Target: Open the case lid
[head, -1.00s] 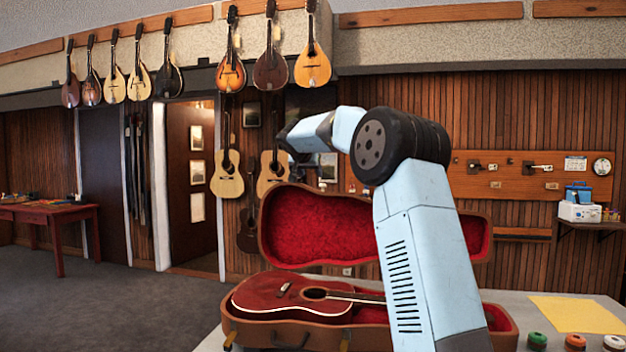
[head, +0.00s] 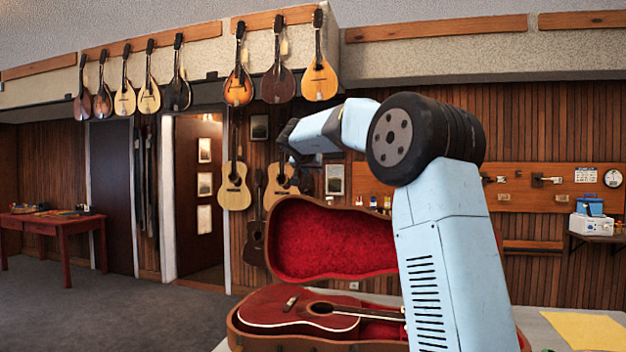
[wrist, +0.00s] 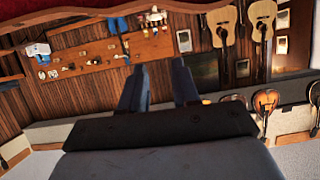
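The brown guitar case (head: 290,345) lies on the grey table with its lid (head: 330,240) standing up, showing red lining. A dark red guitar (head: 300,312) lies in the case. My arm covers the right part of the lid and case. My gripper (head: 291,150) is above the lid's upper left edge and looks clear of it. In the wrist view my gripper (wrist: 158,70) shows two fingers apart with nothing between them. A red strip along the top edge of the wrist view looks like lid lining.
A yellow sheet (head: 588,331) lies on the table at right. Mandolins (head: 238,88) and guitars (head: 233,187) hang on the wall behind. A red table (head: 50,228) stands far left. Open carpet lies left of the case.

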